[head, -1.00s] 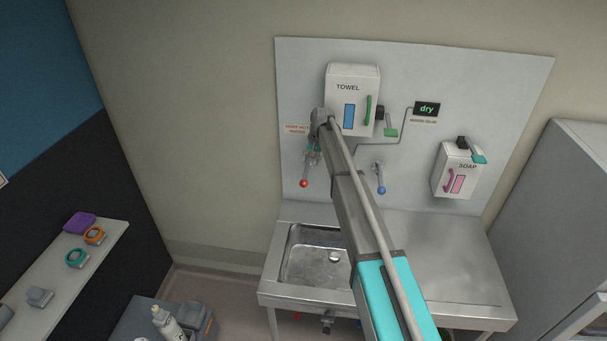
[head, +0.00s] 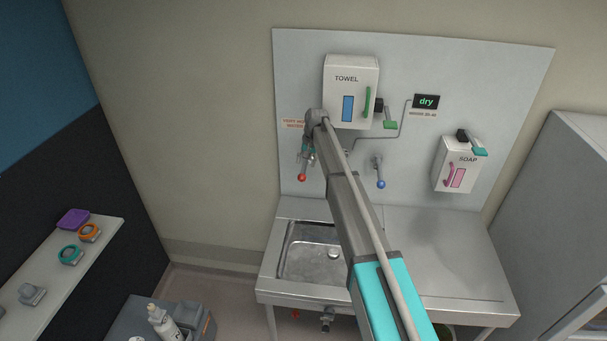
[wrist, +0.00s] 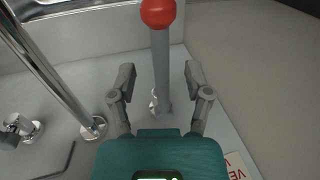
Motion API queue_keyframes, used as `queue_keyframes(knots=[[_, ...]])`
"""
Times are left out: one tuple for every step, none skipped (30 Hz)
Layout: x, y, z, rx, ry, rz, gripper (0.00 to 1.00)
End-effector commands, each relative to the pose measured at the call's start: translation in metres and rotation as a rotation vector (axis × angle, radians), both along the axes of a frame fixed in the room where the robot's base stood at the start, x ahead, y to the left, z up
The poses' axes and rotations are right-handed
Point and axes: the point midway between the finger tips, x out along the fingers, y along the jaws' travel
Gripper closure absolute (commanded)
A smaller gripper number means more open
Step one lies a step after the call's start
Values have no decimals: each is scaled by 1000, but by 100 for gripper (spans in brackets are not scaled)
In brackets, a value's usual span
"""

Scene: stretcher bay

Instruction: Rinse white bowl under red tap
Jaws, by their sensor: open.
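The red tap is a lever with a red ball end (head: 302,178) on the wall panel, left of a blue-ended lever (head: 381,184). In the wrist view the grey lever with its red ball (wrist: 158,12) stands between my fingers. My gripper (wrist: 160,75) is open, one finger on each side of the lever, with visible gaps. In the head view my gripper (head: 307,156) is small and at the red tap. A chrome pipe (wrist: 50,75) runs beside the left finger in the wrist view. I see no white bowl in any view.
A steel sink basin (head: 290,262) lies below the taps, with a bare drainboard (head: 440,260) to its right. A towel dispenser (head: 350,70), a soap dispenser (head: 445,158) and a "dry" display (head: 426,101) are on the panel. A shelf (head: 50,275) stands left.

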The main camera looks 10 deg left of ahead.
Motion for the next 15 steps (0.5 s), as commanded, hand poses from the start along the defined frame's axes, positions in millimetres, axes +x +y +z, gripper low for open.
queue_keyframes(knots=[[0, 1, -8, 0, 0, 0, 36], [0, 2, -11, 0, 0, 0, 36], [0, 2, -14, 0, 0, 0, 36], [0, 3, -16, 0, 0, 0, 36], [0, 3, -18, 0, 0, 0, 36], [0, 4, -22, 0, 0, 0, 36], [0, 5, -24, 0, 0, 0, 36], [0, 5, -26, 0, 0, 0, 36], [0, 6, -28, 0, 0, 0, 36], [0, 6, -30, 0, 0, 0, 36], [0, 6, -32, 0, 0, 0, 36], [0, 7, -34, 0, 0, 1, 36], [0, 7, -35, 0, 0, 1, 36], [0, 8, -36, 0, 0, 1, 36], [0, 8, -37, 0, 0, 1, 36]])
